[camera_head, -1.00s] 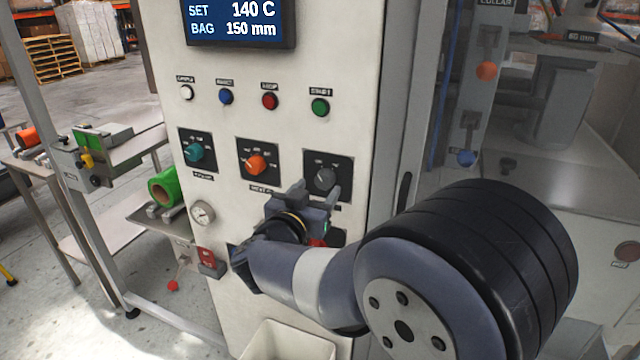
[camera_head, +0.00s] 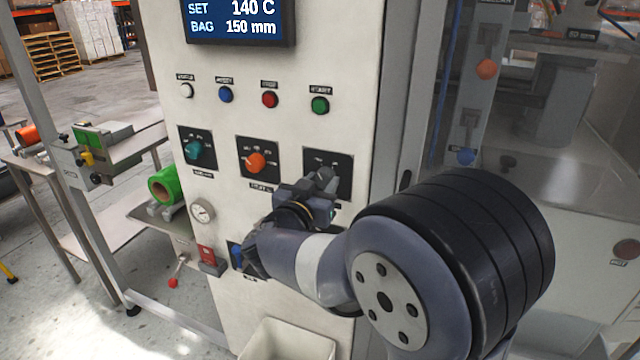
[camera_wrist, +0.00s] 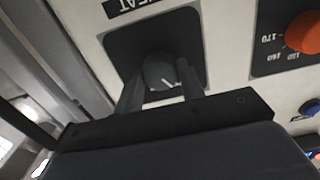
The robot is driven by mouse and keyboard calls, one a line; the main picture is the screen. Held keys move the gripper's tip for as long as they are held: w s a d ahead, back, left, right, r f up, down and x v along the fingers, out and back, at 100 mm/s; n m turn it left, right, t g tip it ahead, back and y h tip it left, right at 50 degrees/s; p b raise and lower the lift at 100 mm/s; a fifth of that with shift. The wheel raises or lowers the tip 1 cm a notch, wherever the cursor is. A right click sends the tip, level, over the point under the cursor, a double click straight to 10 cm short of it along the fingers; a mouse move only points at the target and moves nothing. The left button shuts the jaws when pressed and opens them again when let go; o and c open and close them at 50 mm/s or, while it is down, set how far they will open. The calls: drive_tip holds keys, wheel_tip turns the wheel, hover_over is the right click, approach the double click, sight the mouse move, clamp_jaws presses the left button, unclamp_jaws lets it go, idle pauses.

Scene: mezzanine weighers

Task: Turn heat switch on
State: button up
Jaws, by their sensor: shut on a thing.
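The heat switch is a dark grey rotary knob (camera_wrist: 160,72) on a black square plate (camera_wrist: 118,45), with a label ending in "EAT" beside it in the wrist view. My gripper (camera_wrist: 160,82) has one finger on each side of the knob and is shut on it. A white pointer line shows on the knob, slanting toward the lower right of the wrist view. In the head view the plate (camera_head: 342,162) is the rightmost of three on the cream panel. My gripper (camera_head: 322,182) covers most of the knob there.
An orange knob (camera_head: 255,163) and a teal knob (camera_head: 194,149) sit to the left on the same panel. Coloured buttons, including a green one (camera_head: 320,105), are above.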

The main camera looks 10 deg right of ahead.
drive_tip(key=shift+c, duration=0.9)
drive_tip(key=m+b, duration=0.2)
drive_tip(key=m, duration=0.1)
drive_tip(key=m+b, duration=0.1)
drive_tip(key=m, duration=0.1)
drive_tip(key=shift+f+m+b, duration=0.2)
drive_tip(key=shift+m+b, duration=0.15)
drive_tip(key=shift+m, duration=0.05)
drive_tip(key=m+b, duration=0.2)
drive_tip(key=m, duration=0.1)
drive_tip(key=shift+r+m+b, duration=0.15)
drive_tip(key=shift+m+b, duration=0.75)
drive_tip(key=shift+m, duration=0.7)
